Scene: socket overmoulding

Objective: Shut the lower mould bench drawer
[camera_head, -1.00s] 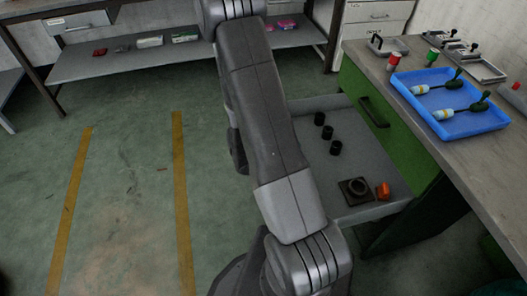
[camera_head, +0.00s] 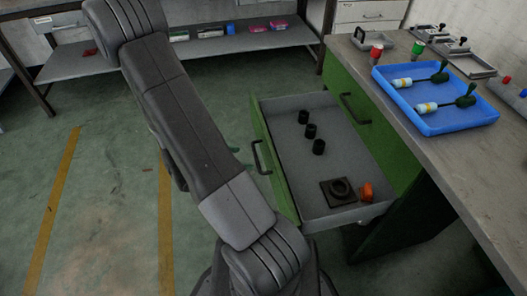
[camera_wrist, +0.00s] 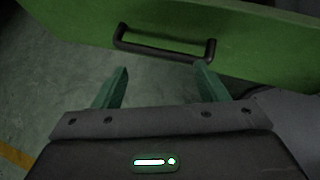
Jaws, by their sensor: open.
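The lower mould bench drawer (camera_head: 345,203) stands pulled out from the green mould bench (camera_head: 345,75) in the head view. Its green front (camera_head: 284,190) has a dark bar handle (camera_head: 262,158). In the wrist view the drawer front (camera_wrist: 250,30) spans the top, with the handle (camera_wrist: 165,45) across it. My gripper (camera_wrist: 161,70) is open and empty, its two green fingers pointing toward the handle. The fingers look apart from the handle; the exact gap is hard to tell. In the head view my arm hides most of the gripper.
Inside the drawer are black cylinders (camera_head: 310,131), a dark square block with a ring (camera_head: 339,191) and an orange piece (camera_head: 367,192). A blue tray (camera_head: 440,120) with green-handled tools sits on the bench top. Floor left of the drawer is clear.

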